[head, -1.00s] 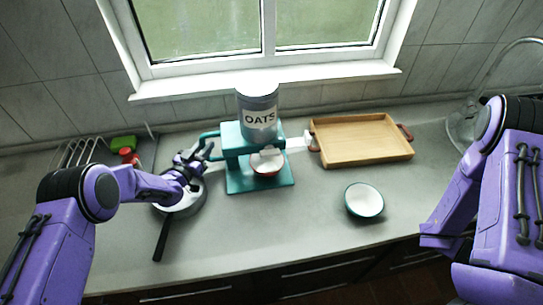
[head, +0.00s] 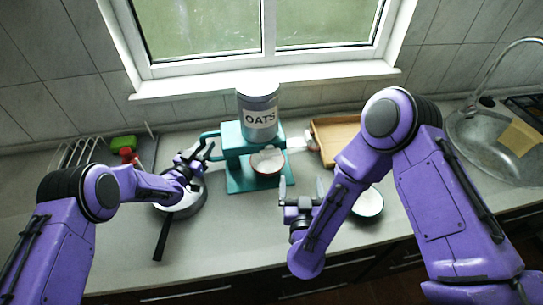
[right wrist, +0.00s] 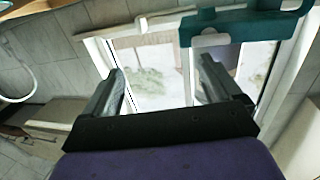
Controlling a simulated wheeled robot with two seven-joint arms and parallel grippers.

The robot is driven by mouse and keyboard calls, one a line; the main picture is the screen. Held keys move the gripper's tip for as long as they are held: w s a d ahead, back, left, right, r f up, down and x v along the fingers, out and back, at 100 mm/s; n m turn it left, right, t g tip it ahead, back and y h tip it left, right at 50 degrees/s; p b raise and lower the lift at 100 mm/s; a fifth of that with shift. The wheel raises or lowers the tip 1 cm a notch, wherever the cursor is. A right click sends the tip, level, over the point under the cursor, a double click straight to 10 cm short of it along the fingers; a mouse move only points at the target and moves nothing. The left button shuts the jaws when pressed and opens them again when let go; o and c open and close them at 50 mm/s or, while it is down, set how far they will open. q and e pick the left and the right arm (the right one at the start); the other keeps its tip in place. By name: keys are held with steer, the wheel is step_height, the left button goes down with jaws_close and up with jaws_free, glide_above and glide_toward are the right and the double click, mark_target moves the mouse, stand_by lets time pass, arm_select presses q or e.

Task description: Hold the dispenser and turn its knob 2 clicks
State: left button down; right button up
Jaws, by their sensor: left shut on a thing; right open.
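The teal dispenser (head: 237,141) stands at the back of the counter with a grey canister labelled OATS (head: 260,118) upright on top. A white shaft (head: 296,143) sticks out of its right side, with a brownish knob (head: 312,145) at the end. A bowl (head: 268,163) with white inside sits at its front, above the base. My left gripper (head: 207,152) is shut on the teal handle at the dispenser's left side. My right gripper (head: 301,187) is open and empty, in front of the knob and apart from it. Part of the dispenser shows in the right wrist view (right wrist: 240,24).
A wooden tray (head: 332,130) lies right of the knob, partly hidden by my right arm. A white bowl with a teal outside (head: 369,203) is also partly hidden. A pan (head: 163,235) sits below my left gripper. The sink (head: 490,150) is at the far right.

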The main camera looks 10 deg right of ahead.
mark_target(271, 155)
steer(key=a+r+n+y, duration=0.1)
steer(key=a+n+y, duration=0.15)
steer(key=a, duration=0.35)
steer(key=shift+t+y, duration=0.4)
steer(key=shift+y, duration=0.05)
steer(key=w, duration=1.1)
steer(key=c, duration=1.1)
